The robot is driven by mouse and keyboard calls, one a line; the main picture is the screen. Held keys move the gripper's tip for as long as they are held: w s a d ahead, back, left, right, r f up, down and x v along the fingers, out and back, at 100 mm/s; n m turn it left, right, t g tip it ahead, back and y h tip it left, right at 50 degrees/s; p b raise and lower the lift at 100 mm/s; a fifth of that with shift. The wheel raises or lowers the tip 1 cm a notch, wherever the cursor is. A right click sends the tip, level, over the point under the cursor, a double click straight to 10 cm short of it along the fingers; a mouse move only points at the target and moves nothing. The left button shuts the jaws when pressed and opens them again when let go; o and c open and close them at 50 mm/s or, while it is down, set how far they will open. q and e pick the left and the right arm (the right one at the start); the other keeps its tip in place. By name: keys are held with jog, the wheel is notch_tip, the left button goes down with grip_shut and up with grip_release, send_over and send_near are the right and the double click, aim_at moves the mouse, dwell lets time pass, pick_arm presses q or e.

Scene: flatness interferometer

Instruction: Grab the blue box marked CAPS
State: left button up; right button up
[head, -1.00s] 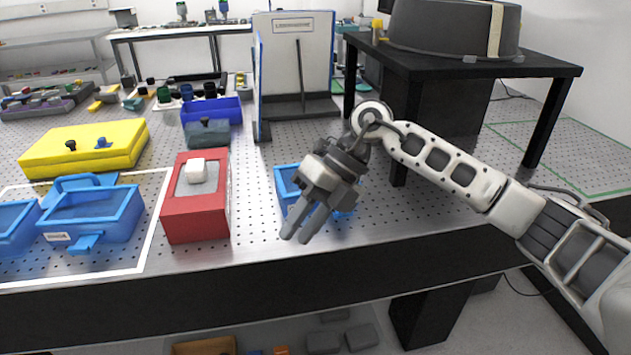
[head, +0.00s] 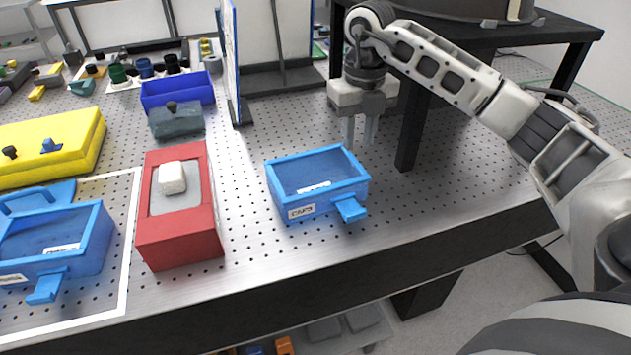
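A light blue open box (head: 303,209) sits on the perforated metal table, right of the red box. A white label on its front reads something like CAPS, and a blue tab sticks out at its front right. My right gripper (head: 359,136) hangs above and behind the box's right back corner, fingers pointing down with a gap between them. It is open, empty and apart from the box. My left gripper is not in view.
A red box (head: 181,243) with a white block on top stands left of the blue box. A dark table leg (head: 412,130) stands close to my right gripper. The metal table (head: 260,262) is bare in front.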

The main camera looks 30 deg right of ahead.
aim_at(356, 159)
notch_tip(356, 159, down, 8)
jog(key=shift+f+p, duration=0.25)
jog(key=shift+p, duration=0.65)
grip_shut()
